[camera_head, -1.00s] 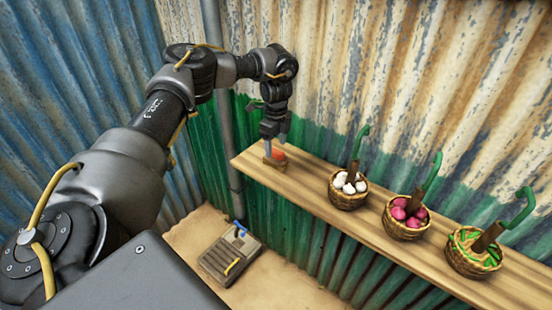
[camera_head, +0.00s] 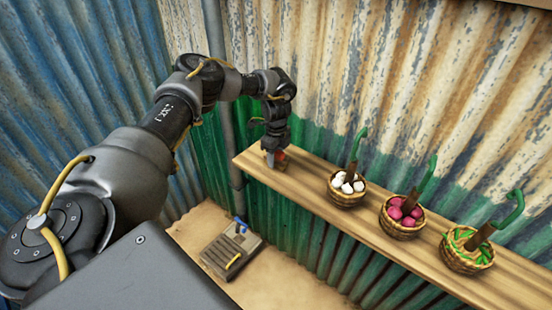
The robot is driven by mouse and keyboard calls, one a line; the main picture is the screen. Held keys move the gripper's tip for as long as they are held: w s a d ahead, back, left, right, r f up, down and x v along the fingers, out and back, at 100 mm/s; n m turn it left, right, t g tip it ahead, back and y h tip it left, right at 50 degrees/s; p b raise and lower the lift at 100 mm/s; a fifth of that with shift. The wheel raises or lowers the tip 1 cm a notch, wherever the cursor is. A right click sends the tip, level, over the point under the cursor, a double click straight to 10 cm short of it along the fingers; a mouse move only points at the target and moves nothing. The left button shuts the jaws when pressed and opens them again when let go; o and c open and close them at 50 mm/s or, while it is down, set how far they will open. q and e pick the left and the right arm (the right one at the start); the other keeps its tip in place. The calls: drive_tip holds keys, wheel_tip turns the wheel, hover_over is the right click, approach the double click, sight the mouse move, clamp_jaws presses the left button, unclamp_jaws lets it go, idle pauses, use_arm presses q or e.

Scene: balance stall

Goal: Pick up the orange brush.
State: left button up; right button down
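The orange brush (camera_head: 281,156) is at the left end of the wooden shelf, and only a small orange patch of it shows. My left gripper (camera_head: 273,158) points down right at the brush and covers most of it. The fingertips are small and dark here, so I cannot tell whether they are open around the brush or shut on it. My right gripper is not in view.
The wooden shelf (camera_head: 310,188) runs along the corrugated wall. On it, to the right, stand baskets of white (camera_head: 345,197), pink (camera_head: 402,225) and green produce (camera_head: 466,259), each with a green-hooked handle. A grey box (camera_head: 231,250) lies on the floor below.

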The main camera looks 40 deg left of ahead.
use_arm(q)
drive_tip(key=c, duration=0.6)
drive_tip(key=shift+r+b, duration=0.55)
drive_tip(key=shift+b, duration=0.1)
drive_tip(key=shift+w+r+b, duration=0.1)
drive_tip(key=shift+r+b, duration=0.55)
drive_tip(key=shift+r, duration=0.05)
drive_tip(key=s+d+r+b, duration=0.2)
drive_tip(key=s+d+r, duration=0.5)
drive_tip(key=s+r, duration=0.3)
drive_tip(key=shift+s+d+r, duration=0.25)
drive_tip(key=shift+s+r, duration=0.05)
drive_tip(key=shift+s, duration=0.75)
